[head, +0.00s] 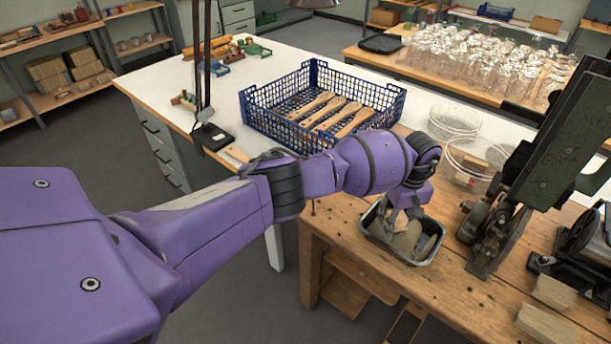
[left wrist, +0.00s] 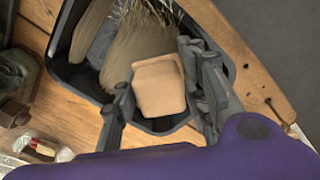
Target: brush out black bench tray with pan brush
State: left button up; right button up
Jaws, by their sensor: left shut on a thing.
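The black bench tray (head: 437,252) sits near the front edge of the wooden bench. It also shows in the left wrist view (left wrist: 73,76). My left gripper (head: 405,214) reaches down into the tray from above. In the left wrist view its fingers (left wrist: 160,105) stand on either side of the pan brush's pale wooden block (left wrist: 158,86) and are shut on it. The brush's tan bristles (left wrist: 138,42) spread away from the block inside the tray. A pale tan bundle (left wrist: 92,28) lies beside them. My right gripper is not in view.
Clear round containers (head: 455,122) are behind the tray. A green machine (head: 545,150) stands close right of it. Wooden blocks (head: 555,293) lie at the front right.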

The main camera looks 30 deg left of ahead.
pick_arm(q)
jog(key=shift+r+p, duration=0.5)
jog(key=shift+r, duration=2.4)
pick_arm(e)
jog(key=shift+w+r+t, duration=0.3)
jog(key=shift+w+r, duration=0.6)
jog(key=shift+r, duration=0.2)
pick_arm(q)
jog(key=shift+f, duration=0.1)
